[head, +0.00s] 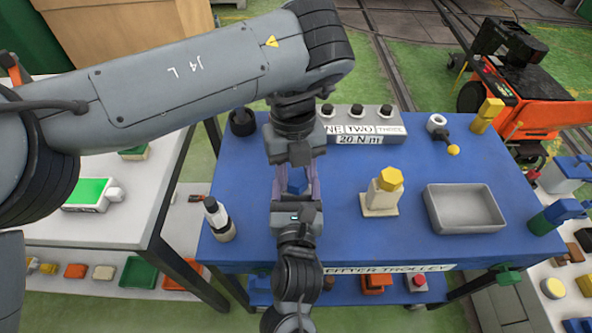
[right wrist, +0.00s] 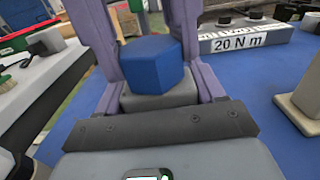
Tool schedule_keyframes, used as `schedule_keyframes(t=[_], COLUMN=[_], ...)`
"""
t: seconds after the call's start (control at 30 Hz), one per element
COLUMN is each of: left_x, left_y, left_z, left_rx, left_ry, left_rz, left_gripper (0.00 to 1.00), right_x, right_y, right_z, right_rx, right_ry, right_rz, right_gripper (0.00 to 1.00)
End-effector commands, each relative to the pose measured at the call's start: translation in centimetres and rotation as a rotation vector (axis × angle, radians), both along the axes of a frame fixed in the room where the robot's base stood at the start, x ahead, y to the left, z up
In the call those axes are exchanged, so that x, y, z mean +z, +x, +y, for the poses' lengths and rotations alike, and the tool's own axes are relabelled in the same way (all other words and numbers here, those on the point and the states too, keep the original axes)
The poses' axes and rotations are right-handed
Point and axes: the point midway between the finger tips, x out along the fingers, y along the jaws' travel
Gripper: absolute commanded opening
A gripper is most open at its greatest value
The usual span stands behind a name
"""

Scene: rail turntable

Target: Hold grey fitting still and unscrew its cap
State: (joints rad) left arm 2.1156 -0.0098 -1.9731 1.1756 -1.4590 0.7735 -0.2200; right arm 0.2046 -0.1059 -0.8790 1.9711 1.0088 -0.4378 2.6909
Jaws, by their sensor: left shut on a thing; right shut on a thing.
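The grey fitting (right wrist: 158,94) stands upright at the blue trolley's near middle, with a blue six-sided cap (right wrist: 152,62) seated on it. My right gripper (head: 297,197) comes from the near side, low down, shut on the grey body. It also shows in the right wrist view (right wrist: 157,100).
A cream fitting with a yellow cap (head: 392,179) stands to the right, then a grey tray (head: 430,213). A bottle (head: 219,220) stands to the left. A grey box with several knobs, marked 20 N m (head: 360,139), and a yellow-knobbed part (head: 453,150) are behind.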

Motion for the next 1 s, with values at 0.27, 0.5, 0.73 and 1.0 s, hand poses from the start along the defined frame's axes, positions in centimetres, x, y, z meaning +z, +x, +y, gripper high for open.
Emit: schedule_keyframes(t=[0.27, 0.5, 0.73, 1.0], left_x=[-0.01, 0.00, -0.03, -0.06], left_y=[-0.03, -0.03, -0.05, -0.12], left_z=[0.07, 0.07, 0.10, 0.13], left_rx=[0.252, 0.275, 0.317, 0.618], left_ry=[-0.001, 0.001, 0.001, 0.000], left_rz=[0.001, 0.001, 0.002, 0.003], left_gripper=[0.05, 0.05, 0.05, 0.05], right_x=[-0.01, -0.02, -0.02, -0.02], right_y=[0.00, 0.00, 0.00, 0.01], right_z=[0.00, 0.00, 0.00, 0.00], right_rx=[0.000, 0.000, 0.000, 0.000], right_ry=[0.000, 0.000, 0.000, 0.000], right_rz=[0.000, 0.000, 0.000, 0.000], right_gripper=[0.13, 0.13, 0.13, 0.13])
